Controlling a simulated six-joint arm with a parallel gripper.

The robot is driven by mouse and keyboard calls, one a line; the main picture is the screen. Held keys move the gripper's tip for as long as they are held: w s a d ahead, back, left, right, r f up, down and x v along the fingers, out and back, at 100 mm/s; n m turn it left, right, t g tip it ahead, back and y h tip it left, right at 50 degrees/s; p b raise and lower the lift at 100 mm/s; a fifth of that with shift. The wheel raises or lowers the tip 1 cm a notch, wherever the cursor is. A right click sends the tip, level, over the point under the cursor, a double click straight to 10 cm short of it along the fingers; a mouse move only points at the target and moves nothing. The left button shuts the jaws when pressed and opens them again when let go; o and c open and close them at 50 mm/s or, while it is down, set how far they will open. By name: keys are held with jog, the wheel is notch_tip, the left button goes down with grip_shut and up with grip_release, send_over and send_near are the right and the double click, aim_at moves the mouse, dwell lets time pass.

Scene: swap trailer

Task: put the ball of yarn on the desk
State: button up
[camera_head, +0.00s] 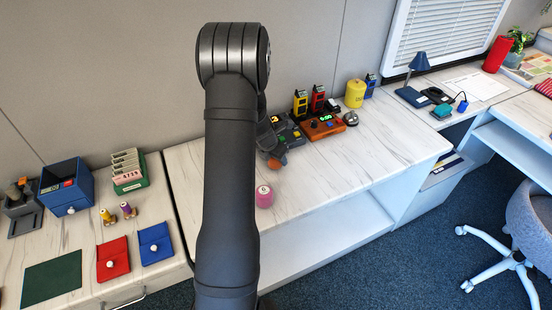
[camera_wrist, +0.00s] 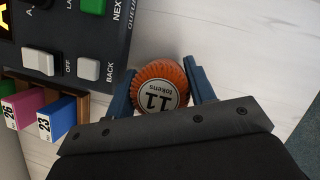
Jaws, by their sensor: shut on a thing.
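In the wrist view, my gripper (camera_wrist: 160,82) has its two blue fingers on either side of a round orange ribbed thing (camera_wrist: 176,70) with a white label reading "11 tokens". It is shut on this thing. In the head view, part of the orange thing (camera_head: 281,162) shows beside my arm, over the white counter. A pink round thing (camera_head: 264,197) with a pale top spot stands near the counter's front edge. I cannot tell for sure which is a ball of yarn. A white desk (camera_head: 480,112) with a blue lamp (camera_head: 416,78) is at the right.
A dark button panel (camera_wrist: 65,45) and small numbered blocks (camera_wrist: 47,116) are close to my gripper. Behind are an orange button box (camera_head: 323,127), handheld units (camera_head: 318,99) and a yellow canister (camera_head: 355,94). The counter's front right is clear. A chair (camera_head: 520,240) stands at far right.

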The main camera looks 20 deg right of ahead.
jog(key=shift+r, duration=0.5)
notch_tip(320, 180, up, 3)
jog(key=shift+f, duration=0.15)
jog(key=s+d+r, duration=0.5)
jog(key=s+r, duration=0.2)
jog(key=s, duration=0.3)
jog(key=w+a+f+m+g, duration=0.2)
jog(key=w+a+m, duration=0.35)
jog(key=a, duration=0.25)
jog(key=w+a+f+m+g, duration=0.2)
jog(key=w+a+m, duration=0.35)
jog(key=a, duration=0.25)
jog(key=w+a+m+g+y, duration=0.1)
jog(key=a+m+y, duration=0.1)
jog(key=a+m, duration=0.4)
jog(key=w+a+m+g+y, duration=0.1)
jog(key=a+m, duration=0.5)
jog(key=a, duration=0.9)
jog(key=shift+w+a+f+g+y, duration=0.25)
jog(key=shift+w+f+g+y, duration=0.1)
jog(key=shift+y, duration=0.15)
